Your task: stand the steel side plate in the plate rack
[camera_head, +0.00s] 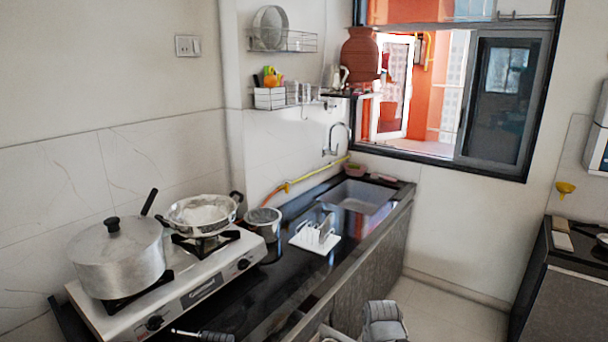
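A small white rack (304,242) with upright dividers stands on the black counter, between the steel pot and the sink. A greyish upright shape shows among its dividers, too small to tell whether it is a plate. I cannot pick out the steel side plate with certainty. Grey jointed parts of my arm enter at the bottom edge, right of centre. A dark ribbed part with a thin pale piece at its left shows at the bottom edge, left of centre; it may be my gripper, cut off by the frame. Its fingers cannot be made out.
A stove (205,283) carries a lidded pot (119,262) and a wide pan (201,216). A steel pot (263,226) stands beside it. The sink (357,199) lies beyond the rack. A wall shelf (292,42) holds large round metalware. Dark counter (273,292) in front of the rack looks clear.

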